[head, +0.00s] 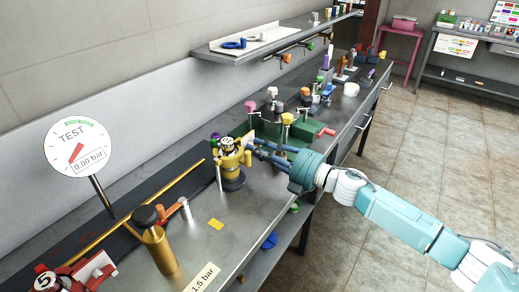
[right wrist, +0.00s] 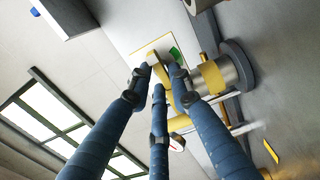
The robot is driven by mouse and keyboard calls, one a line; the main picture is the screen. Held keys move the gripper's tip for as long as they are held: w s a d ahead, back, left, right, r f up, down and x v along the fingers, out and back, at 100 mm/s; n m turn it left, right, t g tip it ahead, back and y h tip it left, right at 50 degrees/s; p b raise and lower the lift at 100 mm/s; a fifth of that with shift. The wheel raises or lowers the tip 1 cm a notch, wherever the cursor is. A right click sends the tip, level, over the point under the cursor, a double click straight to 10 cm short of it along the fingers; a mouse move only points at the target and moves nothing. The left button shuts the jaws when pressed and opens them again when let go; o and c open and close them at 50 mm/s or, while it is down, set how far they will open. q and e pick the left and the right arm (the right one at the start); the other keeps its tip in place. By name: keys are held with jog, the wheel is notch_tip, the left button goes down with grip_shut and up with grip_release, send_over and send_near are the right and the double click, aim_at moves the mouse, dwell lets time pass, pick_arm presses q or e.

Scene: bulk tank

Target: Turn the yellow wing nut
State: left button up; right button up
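A yellow clamp-like fitting (head: 232,160) with a dark base stands on the steel bench in the head view. A small yellow lug (head: 248,157) sticks out on its right side and looks like the wing nut. My right gripper (head: 250,145) reaches in from the right with its blue fingers at that side. In the right wrist view a curved yellow piece (right wrist: 163,78) lies between the tips of my right gripper (right wrist: 160,80). Whether the fingers press on it is unclear. My left gripper is not in view.
A round TEST gauge (head: 79,146) reading 0.00 bar stands at the left. A brass cylinder (head: 160,248) stands at the front. Several coloured valves and knobs crowd the bench behind the fitting. A yellow tag (head: 216,224) lies on bare steel in front.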

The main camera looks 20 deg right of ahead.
jog(key=shift+o, duration=0.9)
jog(key=v, duration=1.2)
